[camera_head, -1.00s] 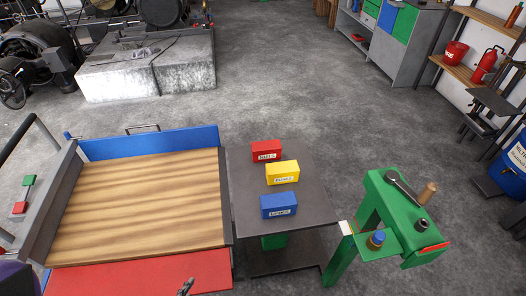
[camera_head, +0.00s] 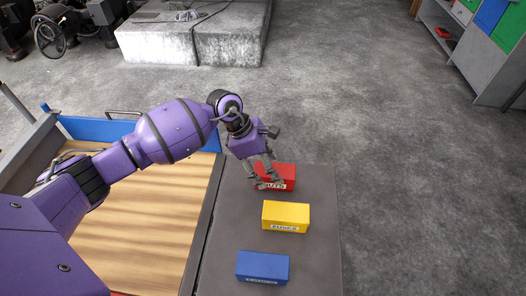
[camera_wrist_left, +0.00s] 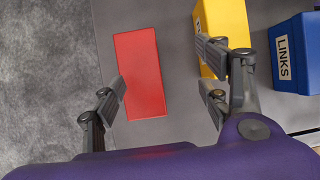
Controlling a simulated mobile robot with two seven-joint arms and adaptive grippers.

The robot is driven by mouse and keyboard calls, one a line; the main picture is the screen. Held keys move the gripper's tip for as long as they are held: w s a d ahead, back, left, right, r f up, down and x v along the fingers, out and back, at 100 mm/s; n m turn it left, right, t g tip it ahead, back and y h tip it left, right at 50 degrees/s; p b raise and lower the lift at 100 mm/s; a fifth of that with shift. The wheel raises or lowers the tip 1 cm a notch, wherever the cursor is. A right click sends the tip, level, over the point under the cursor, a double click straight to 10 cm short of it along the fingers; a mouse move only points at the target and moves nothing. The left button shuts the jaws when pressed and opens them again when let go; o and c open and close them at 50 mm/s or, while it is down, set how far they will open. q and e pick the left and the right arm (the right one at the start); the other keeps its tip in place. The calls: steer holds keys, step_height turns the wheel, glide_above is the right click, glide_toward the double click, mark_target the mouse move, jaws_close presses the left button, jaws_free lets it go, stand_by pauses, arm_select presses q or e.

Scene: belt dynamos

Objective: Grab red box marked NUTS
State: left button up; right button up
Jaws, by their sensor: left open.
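The red box (camera_head: 281,177) marked NUTS sits at the far end of a dark grey table, its label partly covered by my left gripper. My left gripper (camera_head: 268,184) comes in from the left and hangs over the box's left side, fingers pointing down. In the left wrist view the red box (camera_wrist_left: 140,75) shows its plain top ahead of and between the spread fingers. The left gripper (camera_wrist_left: 165,98) is open with nothing between its fingertips. I cannot tell whether a finger touches the box. My right gripper is not in view.
A yellow box (camera_head: 286,216) marked FUSES stands nearer on the table, and a blue box (camera_head: 262,267) marked LINKS nearer still. The yellow box (camera_wrist_left: 222,32) is close beside one finger in the wrist view. A wooden-floored bed (camera_head: 150,230) lies left of the table (camera_head: 318,240).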

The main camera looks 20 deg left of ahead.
arm_select(q)
steer(key=shift+w+a+r+m+y, duration=0.15)
steer(key=shift+w+a+r+y, duration=0.15)
steer(key=shift+w+a, duration=0.25)
steer(key=shift+w+a+r+m+y, duration=0.2)
steer(key=shift+w+a+y, duration=0.15)
steer(key=shift+w, duration=0.25)
steer(key=x, duration=0.6)
steer(key=shift+w+d, duration=0.2)
steer(key=shift+w, duration=0.1)
steer(key=shift+w+d+f, duration=0.1)
steer(key=shift+f, duration=0.3)
steer(key=shift+f, duration=0.25)
steer(key=shift+r, duration=0.1)
jaws_close()
